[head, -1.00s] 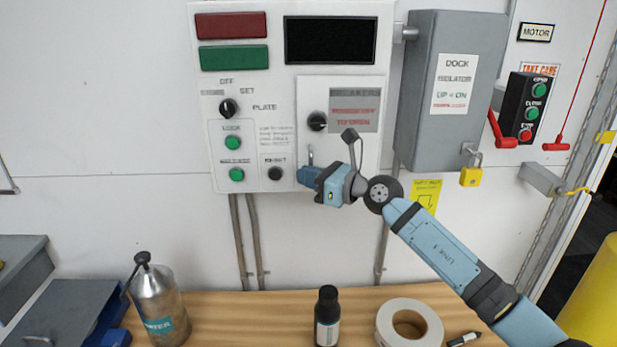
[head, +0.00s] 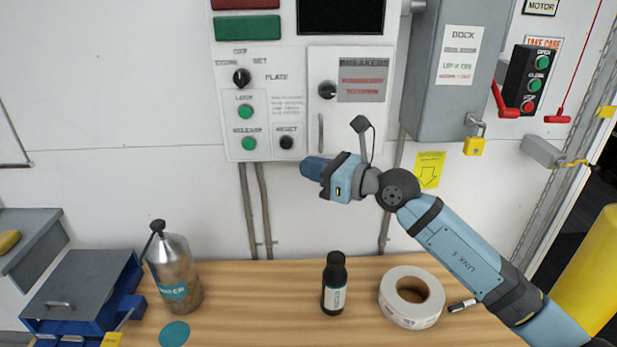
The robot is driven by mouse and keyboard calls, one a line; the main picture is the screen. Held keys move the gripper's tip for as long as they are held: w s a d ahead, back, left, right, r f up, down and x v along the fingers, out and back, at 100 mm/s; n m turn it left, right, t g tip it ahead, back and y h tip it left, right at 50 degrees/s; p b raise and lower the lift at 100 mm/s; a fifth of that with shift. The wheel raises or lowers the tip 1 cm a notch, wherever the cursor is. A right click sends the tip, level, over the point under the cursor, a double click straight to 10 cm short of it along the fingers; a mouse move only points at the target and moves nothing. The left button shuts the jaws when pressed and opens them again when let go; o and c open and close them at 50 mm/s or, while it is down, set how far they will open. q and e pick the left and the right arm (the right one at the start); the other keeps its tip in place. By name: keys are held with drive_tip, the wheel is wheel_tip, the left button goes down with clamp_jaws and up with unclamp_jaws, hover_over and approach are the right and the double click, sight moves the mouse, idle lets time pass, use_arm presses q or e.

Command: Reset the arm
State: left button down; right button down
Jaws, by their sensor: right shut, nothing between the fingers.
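My right arm comes in from the lower right, and its blue gripper (head: 308,169) points left, just below the lower edge of the control panel. Its fingers are shut with nothing between them. The gripper is in front of the wall, apart from the bench top. The control panel (head: 230,95) carries a black selector knob, green buttons and a black RESET button (head: 286,142), which is just above and left of the gripper. A breaker door (head: 350,120) with a knob and handle is above the gripper. My left gripper is not in view.
A blue and grey box (head: 85,280) is at left. A grey isolator box (head: 425,100) with a yellow padlock (head: 474,146) hangs at right.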

drive_tip(key=s+d+f+n+t+h+p, duration=0.15)
drive_tip(key=s+d+f+n+h, duration=0.25)
drive_tip(key=s+d+f+n, duration=0.45)
drive_tip(key=s+d+f+n+t+h, duration=0.3)
drive_tip(key=s+f+n, duration=0.2)
drive_tip(key=f+n, duration=0.8)
drive_tip(key=s+d+f+n+t+h+p, duration=0.15)
drive_tip(key=s+d+f+n+h, duration=0.3)
drive_tip(key=s+f+n, duration=0.55)
drive_tip(key=s+d+f+m+g, duration=0.3)
drive_tip(key=s+d+f+m, duration=0.1)
drive_tip(key=s+f, duration=0.4)
drive_tip(key=shift+s+f+m+g+h, duration=0.25)
drive_tip(key=shift+s+m+g+h, duration=0.15)
drive_tip(key=shift+s, duration=0.3)
